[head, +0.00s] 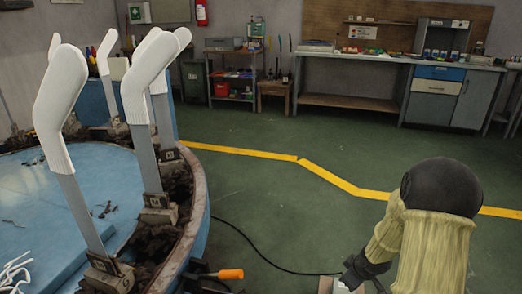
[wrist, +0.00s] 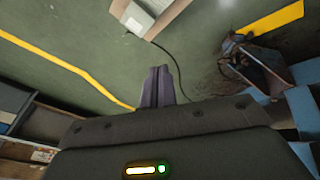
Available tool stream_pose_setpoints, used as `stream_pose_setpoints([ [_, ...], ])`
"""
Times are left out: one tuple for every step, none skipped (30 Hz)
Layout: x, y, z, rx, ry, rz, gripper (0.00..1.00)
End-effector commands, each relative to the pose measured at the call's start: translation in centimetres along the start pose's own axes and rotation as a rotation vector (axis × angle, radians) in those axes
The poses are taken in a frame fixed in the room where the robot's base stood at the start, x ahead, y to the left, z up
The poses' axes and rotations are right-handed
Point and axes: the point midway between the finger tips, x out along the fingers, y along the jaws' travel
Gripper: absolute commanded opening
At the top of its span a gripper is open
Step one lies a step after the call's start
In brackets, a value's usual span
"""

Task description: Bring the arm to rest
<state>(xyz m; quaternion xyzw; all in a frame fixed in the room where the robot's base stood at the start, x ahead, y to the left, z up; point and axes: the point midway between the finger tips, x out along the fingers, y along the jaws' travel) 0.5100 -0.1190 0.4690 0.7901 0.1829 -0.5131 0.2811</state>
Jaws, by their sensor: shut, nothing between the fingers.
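My gripper (wrist: 157,72) shows in the wrist view as dark fingers pressed together, with nothing between them, above the green floor. In the head view my arm, with a pale yellow cover and a dark rounded joint, is at the lower right, apart from the round blue table. The gripper's fingertips cannot be made out there. Several white socks are pulled over upright grey boards around the table's rim, among them a near sock (head: 62,105) at the left and another sock (head: 148,80) further right.
The round blue table (head: 120,180) has a dirty rim with board clamps. An orange-handled tool (head: 230,274) is at its edge. A black cable (head: 262,258) runs over the floor to a pale box (wrist: 140,15). Workbenches stand at the back wall. The middle floor is clear.

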Motion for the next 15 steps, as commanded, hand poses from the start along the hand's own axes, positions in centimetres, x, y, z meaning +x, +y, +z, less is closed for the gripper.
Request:
stream_pose_setpoints([
  [-3.1, -0.3, -1.1, 0.038, -0.018, 0.011, 0.0],
  [-4.3, -0.7, -1.3, 0.068, -0.031, 0.015, 0.0],
  [-6.0, -1.2, -1.7, 0.107, -0.047, 0.02, 0.0],
  [-7.3, -1.6, -1.9, 0.137, -0.058, 0.022, 0.0],
  [-8.5, -2.1, -2.1, 0.168, -0.068, 0.025, 0.0],
  [-10.2, -2.8, -2.4, 0.209, -0.081, 0.026, 0.0],
  [-11.4, -3.3, -2.5, 0.24, -0.09, 0.026, 0.0],
  [-12.6, -3.9, -2.7, 0.272, -0.098, 0.026, 0.0],
  [-14.2, -4.6, -2.9, 0.312, -0.109, 0.024, 0.0],
  [-15.3, -5.2, -2.9, 0.344, -0.116, 0.022, 0.0],
  [-16.4, -5.9, -3.0, 0.373, -0.123, 0.018, 0.0],
  [-17.7, -6.6, -3.0, 0.412, -0.131, 0.014, 0.0],
  [-18.5, -7.2, -3.1, 0.436, -0.136, 0.009, 0.0],
  [-19.3, -7.7, -3.0, 0.462, -0.141, 0.005, 0.0],
  [-20.3, -8.4, -3.1, 0.492, -0.146, -0.002, 0.0],
])
